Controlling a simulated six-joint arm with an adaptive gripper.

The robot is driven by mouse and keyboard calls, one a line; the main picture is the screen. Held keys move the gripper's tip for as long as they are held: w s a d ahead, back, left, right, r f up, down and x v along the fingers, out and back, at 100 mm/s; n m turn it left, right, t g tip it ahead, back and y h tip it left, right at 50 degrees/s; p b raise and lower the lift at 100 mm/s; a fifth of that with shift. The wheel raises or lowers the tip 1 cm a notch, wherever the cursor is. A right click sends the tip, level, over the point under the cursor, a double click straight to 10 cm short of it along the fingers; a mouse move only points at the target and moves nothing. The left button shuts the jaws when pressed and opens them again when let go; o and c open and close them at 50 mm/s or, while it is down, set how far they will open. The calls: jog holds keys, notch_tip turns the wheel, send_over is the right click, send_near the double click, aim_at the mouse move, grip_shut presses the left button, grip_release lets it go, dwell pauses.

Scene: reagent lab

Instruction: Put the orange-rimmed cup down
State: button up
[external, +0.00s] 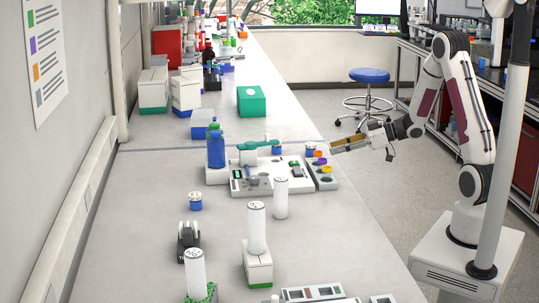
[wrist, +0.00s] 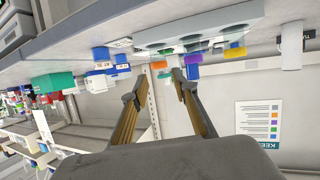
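A rack (external: 324,182) holds small purple and yellow-topped cups beside a white device (external: 262,186). A blue bottle (external: 215,150), a green box (external: 256,101) and white cylinders (external: 257,228) stand on the bench. A blue stool (external: 369,75) stands behind.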

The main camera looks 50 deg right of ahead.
aim_at(318, 155)
jog(key=shift+s+d+f+m+h, duration=0.1)
jog(key=shift+d+f+m+h, duration=0.25)
jog(key=shift+f, duration=0.2)
jog(key=shift+a, duration=0.15)
jog(key=shift+x, duration=1.3)
jog(key=shift+a+x, duration=0.2)
jog(key=shift+x, duration=2.35)
jog(key=shift+r, duration=0.15)
jog(key=shift+c, duration=0.3)
grip_shut()
